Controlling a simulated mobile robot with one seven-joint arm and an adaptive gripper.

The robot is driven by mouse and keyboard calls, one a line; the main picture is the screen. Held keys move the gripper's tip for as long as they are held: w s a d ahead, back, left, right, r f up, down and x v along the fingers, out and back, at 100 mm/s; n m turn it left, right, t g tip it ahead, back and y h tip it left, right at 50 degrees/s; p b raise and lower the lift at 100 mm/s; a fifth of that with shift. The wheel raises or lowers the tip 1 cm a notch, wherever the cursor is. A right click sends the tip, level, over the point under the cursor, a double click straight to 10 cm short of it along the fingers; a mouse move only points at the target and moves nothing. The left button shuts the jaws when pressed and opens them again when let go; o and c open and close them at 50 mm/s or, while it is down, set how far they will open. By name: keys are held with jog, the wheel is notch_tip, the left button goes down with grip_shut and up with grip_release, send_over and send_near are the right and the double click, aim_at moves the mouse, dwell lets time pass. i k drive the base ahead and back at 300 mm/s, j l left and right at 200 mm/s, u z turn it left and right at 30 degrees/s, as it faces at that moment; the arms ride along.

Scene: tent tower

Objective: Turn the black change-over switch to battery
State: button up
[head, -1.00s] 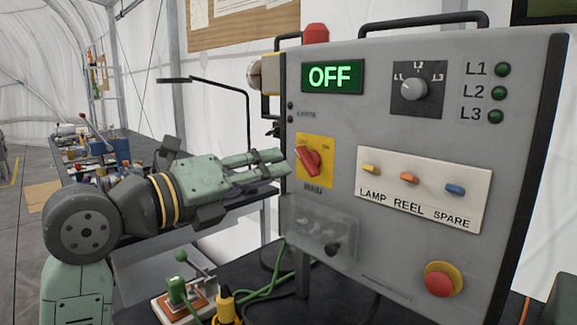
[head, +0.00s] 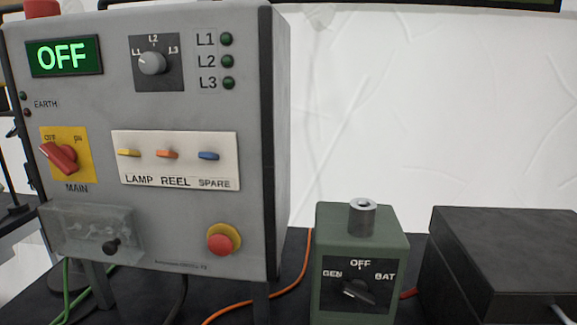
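The black change-over switch (head: 357,292) is a knob on the front of a green box (head: 390,246) in the head view, at the lower middle right. Its plate is marked GEN on the left, OFF at the top and BAT on the right. The knob sits at a slant, and I cannot tell for certain which mark it points to. A grey metal cylinder (head: 363,217) stands on top of the box. My gripper is not in this view.
A grey panel (head: 200,215) with an OFF display (head: 64,57), a red main switch (head: 60,156) and a red stop button (head: 223,239) stands left of the green box. A black case (head: 500,250) stands close on the right. An orange cable (head: 250,303) runs between panel and box.

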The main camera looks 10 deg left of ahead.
aim_at(357, 288)
jog(key=k+l, duration=0.1)
jog(key=k, duration=0.9)
